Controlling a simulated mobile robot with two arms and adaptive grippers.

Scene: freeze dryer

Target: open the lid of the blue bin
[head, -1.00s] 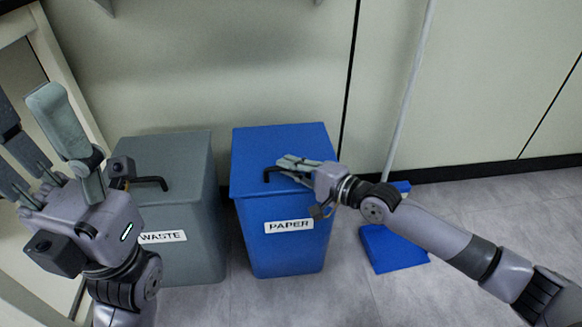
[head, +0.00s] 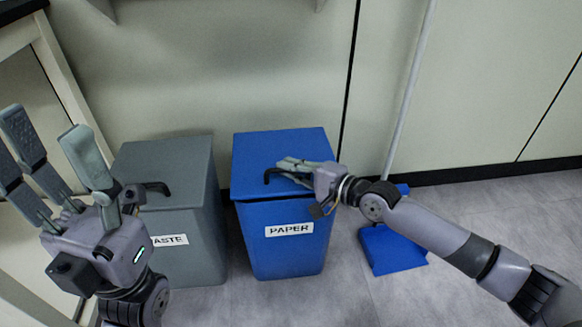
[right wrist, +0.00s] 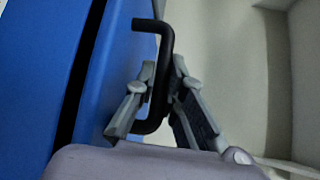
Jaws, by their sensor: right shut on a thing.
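The blue bin (head: 288,258) with a PAPER label stands on the floor in the middle of the head view. Its blue lid (head: 272,148) is slightly raised at the front, with a thin dark gap above the bin body. The gap also shows beside the lid (right wrist: 100,85) in the right wrist view. My right gripper (head: 284,172) is shut on the black lid handle (right wrist: 166,45), with one finger on each side of the bar. My left gripper (head: 48,135) is open and empty at the left, its fingers spread upward.
A grey WASTE bin (head: 190,245) with a black handle stands just left of the blue bin. A blue dustpan (head: 395,250) with a long pale pole (head: 408,95) stands to the right. A pale wall is close behind the bins.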

